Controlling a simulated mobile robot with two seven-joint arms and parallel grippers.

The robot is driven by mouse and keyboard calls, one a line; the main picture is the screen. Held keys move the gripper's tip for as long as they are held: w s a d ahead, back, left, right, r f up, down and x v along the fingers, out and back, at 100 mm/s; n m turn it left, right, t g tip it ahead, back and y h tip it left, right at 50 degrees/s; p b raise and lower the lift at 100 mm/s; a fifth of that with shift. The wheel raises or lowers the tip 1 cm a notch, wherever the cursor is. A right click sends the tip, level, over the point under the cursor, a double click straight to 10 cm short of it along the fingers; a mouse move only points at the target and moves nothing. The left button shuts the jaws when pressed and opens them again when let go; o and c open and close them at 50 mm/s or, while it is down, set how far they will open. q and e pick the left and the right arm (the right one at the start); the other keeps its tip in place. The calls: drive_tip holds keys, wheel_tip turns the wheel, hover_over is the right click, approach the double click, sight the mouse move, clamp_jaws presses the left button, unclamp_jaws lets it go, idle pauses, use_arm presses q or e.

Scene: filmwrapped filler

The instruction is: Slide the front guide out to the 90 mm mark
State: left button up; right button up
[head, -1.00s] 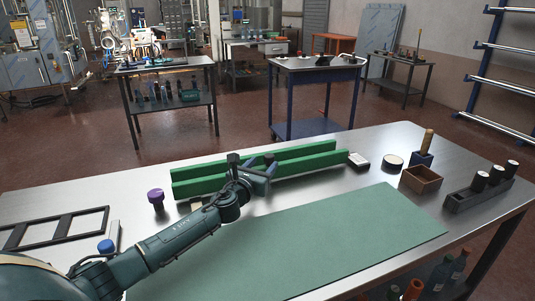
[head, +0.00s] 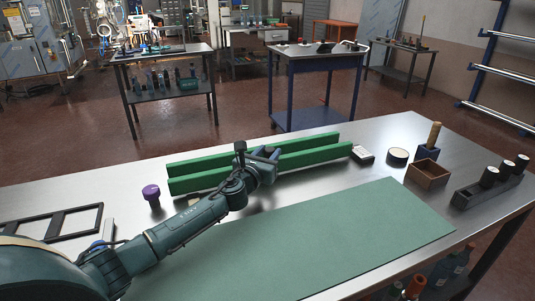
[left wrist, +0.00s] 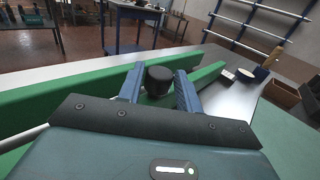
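Two long green guides lie parallel on the steel table. The front guide (head: 200,184) is nearer to me, and the rear guide (head: 310,139) runs behind it with a narrow gap. My left gripper (head: 268,155) is at the front guide, right of its middle. In the left wrist view, its two blue fingers (left wrist: 158,86) stand apart on either side of a black knob (left wrist: 158,75), with slight gaps visible; contact cannot be told. The green guides also show there, partly hidden by the gripper. No 90 mm mark is readable. My right gripper is not in view.
A green mat (head: 300,245) covers the table's front. A purple-topped knob (head: 151,195) and a black frame (head: 55,225) are at left. A white block (head: 362,154), round tin (head: 397,156), wooden box (head: 428,173) and dark rack (head: 487,187) stand at right.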

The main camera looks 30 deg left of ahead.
use_arm(q)
clamp_jaws()
drive_tip(key=s+d+p, duration=0.1)
drive_tip(key=s+d, duration=0.1)
drive_tip(key=shift+s+d+r+p, duration=0.1)
drive_tip(key=shift+s+d+p, duration=0.05)
drive_tip(key=shift+d+p, duration=0.25)
drive_tip(key=shift+s+d, duration=0.25)
drive_tip(key=shift+d+f, duration=0.1)
drive_tip(key=shift+f, duration=0.15)
drive_tip(key=shift+o, duration=1.5)
unclamp_jaws()
drive_tip(key=shift+s+r, duration=0.1)
drive_tip(key=shift+o, duration=0.6)
